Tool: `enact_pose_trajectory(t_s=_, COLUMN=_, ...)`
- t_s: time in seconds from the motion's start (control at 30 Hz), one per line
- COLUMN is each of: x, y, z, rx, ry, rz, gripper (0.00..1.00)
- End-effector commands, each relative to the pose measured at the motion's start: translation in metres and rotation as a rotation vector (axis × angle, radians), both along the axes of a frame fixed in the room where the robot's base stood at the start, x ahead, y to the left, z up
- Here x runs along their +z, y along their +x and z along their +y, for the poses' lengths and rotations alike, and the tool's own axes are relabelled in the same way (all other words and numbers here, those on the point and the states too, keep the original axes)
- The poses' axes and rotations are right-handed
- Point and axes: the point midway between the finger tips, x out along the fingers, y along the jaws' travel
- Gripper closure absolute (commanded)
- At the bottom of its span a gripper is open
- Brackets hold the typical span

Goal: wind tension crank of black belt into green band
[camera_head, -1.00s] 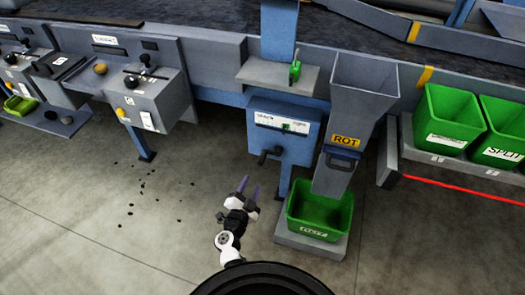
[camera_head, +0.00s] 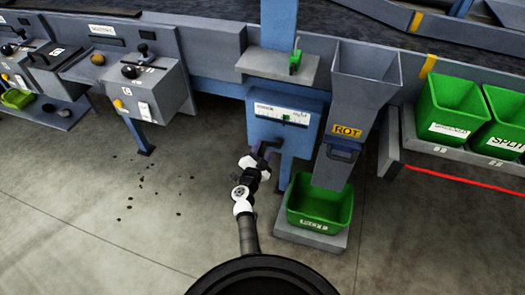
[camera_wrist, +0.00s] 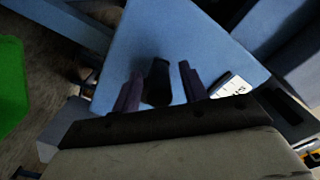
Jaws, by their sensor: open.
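The blue tension box (camera_head: 275,134) stands on a blue post in the middle of the head view. Its white scale (camera_head: 270,112) carries a small green patch (camera_head: 287,118); the pointer is too small to make out. My gripper (camera_head: 262,152) is at the lower left of the box face and largely hides the crank there. In the wrist view the black crank handle (camera_wrist: 158,84) stands between the two purple fingers of my gripper (camera_wrist: 160,92). The fingers are open, one on each side, with a visible gap at least on the right.
The grey ROT chute (camera_head: 365,88) stands close right of the box, above a green bin (camera_head: 320,222). A small shelf (camera_head: 275,68) with a green-handled item juts out above. Grey control boxes (camera_head: 150,82) are at left.

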Motion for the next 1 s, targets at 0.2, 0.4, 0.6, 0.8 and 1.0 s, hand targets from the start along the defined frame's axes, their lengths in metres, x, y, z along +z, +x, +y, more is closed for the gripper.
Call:
enact_pose_trajectory(t_s=0.2, x=-0.0001, y=-0.0004, z=-0.0001, rx=0.000, ry=0.000, rz=0.000, gripper=0.67)
enact_pose_trajectory(t_s=0.4, x=0.0006, y=-0.0003, z=0.0005, rx=0.001, ry=0.000, rz=-0.001, gripper=0.90)
enact_pose_trajectory(t_s=0.6, x=0.0017, y=0.0000, z=0.0009, rx=0.001, ry=-0.001, rz=-0.003, gripper=0.90)
enact_pose_trajectory(t_s=0.8, x=0.0029, y=0.0003, z=0.0013, rx=0.001, ry=0.002, rz=-0.005, gripper=0.90)
enact_pose_trajectory(t_s=1.0, x=0.0043, y=0.0006, z=0.0018, rx=0.002, ry=0.009, rz=-0.010, gripper=0.91)
